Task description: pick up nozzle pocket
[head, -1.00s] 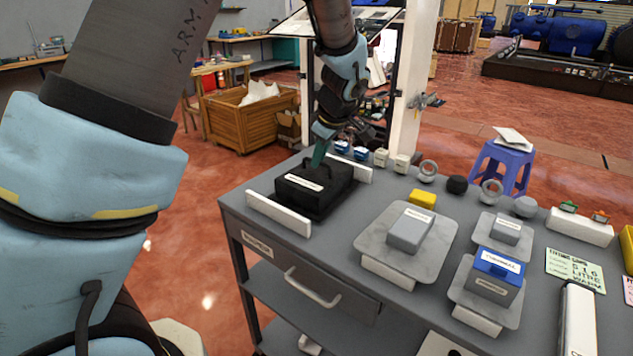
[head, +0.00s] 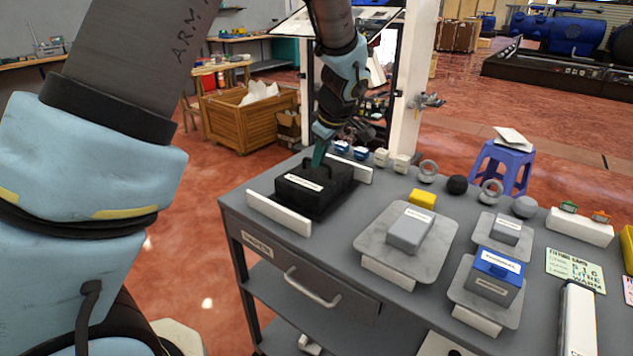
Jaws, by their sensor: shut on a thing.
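A black pouch-like case (head: 312,194) with a white label and a raised top strap lies on the grey workbench (head: 340,228), between two white rails. It is the likely nozzle pocket, but its label is too small to read. My gripper (head: 320,158) points down at the top of the case and is shut on it, seemingly at the strap. The fingertips are partly hidden against the dark case. The case appears to rest on the bench.
White rails (head: 279,213) and (head: 352,171) flank the case. To the right are a grey block (head: 410,229) on a plate, a yellow block (head: 422,198), a blue-topped box (head: 497,272), and several small caps and rings.

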